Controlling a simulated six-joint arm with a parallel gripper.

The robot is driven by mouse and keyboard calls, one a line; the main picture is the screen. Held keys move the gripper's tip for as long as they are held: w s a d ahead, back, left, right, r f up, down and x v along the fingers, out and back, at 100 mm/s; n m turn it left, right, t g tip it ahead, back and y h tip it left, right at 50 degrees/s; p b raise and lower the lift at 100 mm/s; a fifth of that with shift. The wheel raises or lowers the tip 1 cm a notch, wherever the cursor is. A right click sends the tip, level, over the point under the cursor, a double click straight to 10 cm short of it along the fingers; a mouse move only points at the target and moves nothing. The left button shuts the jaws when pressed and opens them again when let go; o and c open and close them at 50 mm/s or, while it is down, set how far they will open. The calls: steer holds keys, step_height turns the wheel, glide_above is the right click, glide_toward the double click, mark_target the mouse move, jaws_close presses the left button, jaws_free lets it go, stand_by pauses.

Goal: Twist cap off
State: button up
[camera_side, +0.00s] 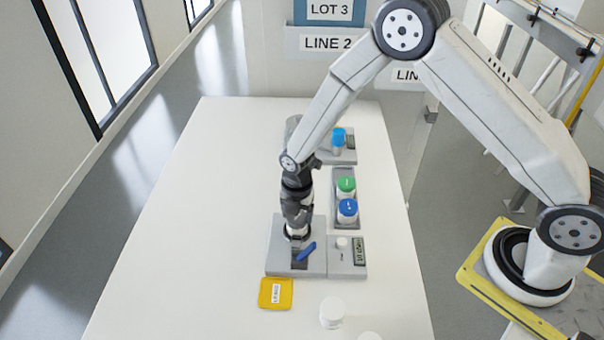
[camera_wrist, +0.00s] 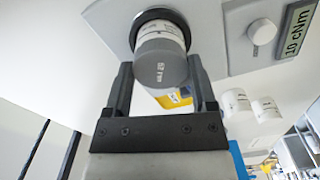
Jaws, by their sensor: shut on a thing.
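A jar with a grey cap (camera_wrist: 163,72) marked with small text stands in the black ring of a grey station (camera_wrist: 228,30). Its white body (camera_wrist: 160,33) shows between the cap and the ring. My gripper (camera_wrist: 160,78) has one finger on each side of the cap and is shut on it. In the side view my gripper (camera_side: 297,214) points down over the station (camera_side: 276,262), and the cap is mostly hidden. The cap appears to be still on the jar body; I cannot tell whether it has turned.
A blue lever (camera_side: 306,252) is at the station's front. Beside it a panel with a white knob (camera_side: 341,243) and display (camera_side: 359,251) reads 10 cNm. A rack (camera_side: 334,205) holds green-capped and blue-capped jars. A yellow tray (camera_side: 284,304) and white jar (camera_side: 332,312) are in front.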

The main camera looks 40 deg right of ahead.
steer(key=shift+s+n, duration=0.1)
steer(key=shift+n, duration=1.3)
steer(key=shift+n, duration=2.9)
steer(key=o, duration=1.3)
